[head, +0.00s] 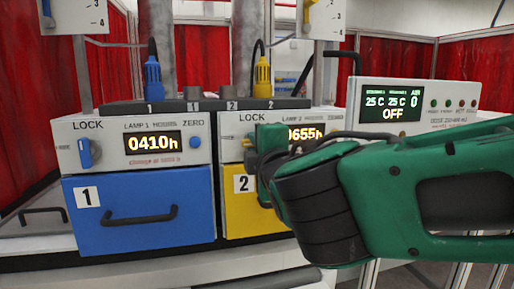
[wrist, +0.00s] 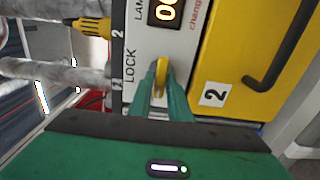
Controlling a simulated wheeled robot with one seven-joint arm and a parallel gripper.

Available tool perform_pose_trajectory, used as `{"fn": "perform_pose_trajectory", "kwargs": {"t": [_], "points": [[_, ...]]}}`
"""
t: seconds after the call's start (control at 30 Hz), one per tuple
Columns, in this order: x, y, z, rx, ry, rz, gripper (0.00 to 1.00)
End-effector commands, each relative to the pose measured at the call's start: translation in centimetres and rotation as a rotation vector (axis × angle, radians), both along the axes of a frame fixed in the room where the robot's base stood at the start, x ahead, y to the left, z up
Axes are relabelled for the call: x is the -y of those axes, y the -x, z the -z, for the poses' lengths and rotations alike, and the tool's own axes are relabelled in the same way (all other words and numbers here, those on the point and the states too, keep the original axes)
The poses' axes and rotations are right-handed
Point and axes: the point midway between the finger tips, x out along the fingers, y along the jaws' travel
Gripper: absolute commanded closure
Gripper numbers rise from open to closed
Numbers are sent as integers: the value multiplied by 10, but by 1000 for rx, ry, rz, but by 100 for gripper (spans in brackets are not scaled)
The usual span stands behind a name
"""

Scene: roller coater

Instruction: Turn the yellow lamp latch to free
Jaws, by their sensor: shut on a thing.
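The yellow lamp latch (wrist: 161,75) is on the light panel beside the word LOCK, above the yellow drawer marked 2 (head: 252,216). In the wrist view my gripper's (wrist: 162,80) two green fingers stand on either side of the latch and are closed on it. The latch looks long up and down in that rotated picture; its exact angle is hard to tell. In the head view my green gripper (head: 266,160) is at the left part of the lamp 2 panel (head: 236,122) and hides the latch. The lamp 2 display (head: 306,134) is partly covered and ends in 655h.
Left of it is the lamp 1 panel with a blue latch (head: 86,153) and a blue drawer (head: 140,212). A yellow plug (head: 262,76) and a blue plug (head: 152,72) stand above. A control box (head: 415,108) reading OFF is behind my arm. The yellow drawer's black handle (wrist: 280,48) juts out.

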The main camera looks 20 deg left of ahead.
Motion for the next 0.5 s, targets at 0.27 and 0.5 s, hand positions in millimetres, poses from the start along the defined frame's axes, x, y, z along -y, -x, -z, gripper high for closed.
{"fn": "perform_pose_trajectory", "kwargs": {"t": [0.27, 0.5], "points": [[2, -1, 4, -3, 10, 4, 100], [1, -1, 3, -3, 9, 3, 65]]}}
